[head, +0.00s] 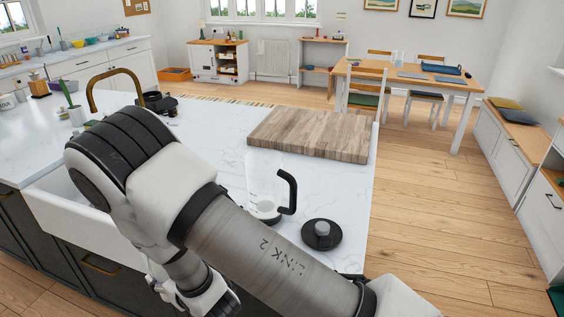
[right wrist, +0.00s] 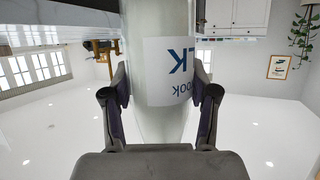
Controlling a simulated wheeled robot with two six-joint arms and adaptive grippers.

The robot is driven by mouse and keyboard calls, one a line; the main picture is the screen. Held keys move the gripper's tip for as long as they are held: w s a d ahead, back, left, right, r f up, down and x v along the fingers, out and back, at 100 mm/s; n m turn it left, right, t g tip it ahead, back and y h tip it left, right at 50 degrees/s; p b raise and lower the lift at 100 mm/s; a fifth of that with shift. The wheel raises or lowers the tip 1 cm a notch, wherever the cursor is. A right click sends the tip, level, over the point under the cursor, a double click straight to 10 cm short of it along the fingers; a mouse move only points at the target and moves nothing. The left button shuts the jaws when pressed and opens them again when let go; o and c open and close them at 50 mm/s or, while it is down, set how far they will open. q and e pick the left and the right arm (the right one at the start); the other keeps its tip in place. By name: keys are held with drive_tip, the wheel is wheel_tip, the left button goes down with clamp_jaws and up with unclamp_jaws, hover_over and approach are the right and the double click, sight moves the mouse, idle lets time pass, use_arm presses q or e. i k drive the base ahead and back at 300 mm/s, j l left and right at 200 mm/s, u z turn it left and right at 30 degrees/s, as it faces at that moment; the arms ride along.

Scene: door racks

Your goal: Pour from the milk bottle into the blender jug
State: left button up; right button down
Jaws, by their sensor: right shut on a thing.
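The clear blender jug (head: 262,180) with a black handle stands on the white counter, just beyond my right arm. A round black piece with a knob (head: 322,234) lies beside it. In the right wrist view, which is upside down, the milk bottle (right wrist: 165,118) is whitish with a pale label. It looks about upright against the room. My right gripper (right wrist: 160,84) is shut on it, one finger on each side. The bottle's base is out of the picture. In the head view I cannot make out the bottle. My left gripper is not in view.
A thick wooden board (head: 312,133) lies behind the jug. A brass tap (head: 115,76) and white sink (head: 65,215) are at the left. The counter right of the jug is mostly clear. A dining table (head: 420,79) stands far off across open floor.

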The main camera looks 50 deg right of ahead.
sight(266, 174)
drive_tip(key=k, duration=0.95)
drive_tip(key=z, duration=1.75)
drive_tip(key=i+j, duration=0.1)
drive_tip(key=j, duration=1.15)
drive_tip(key=i+j, duration=0.15)
drive_tip(key=j, duration=0.45)
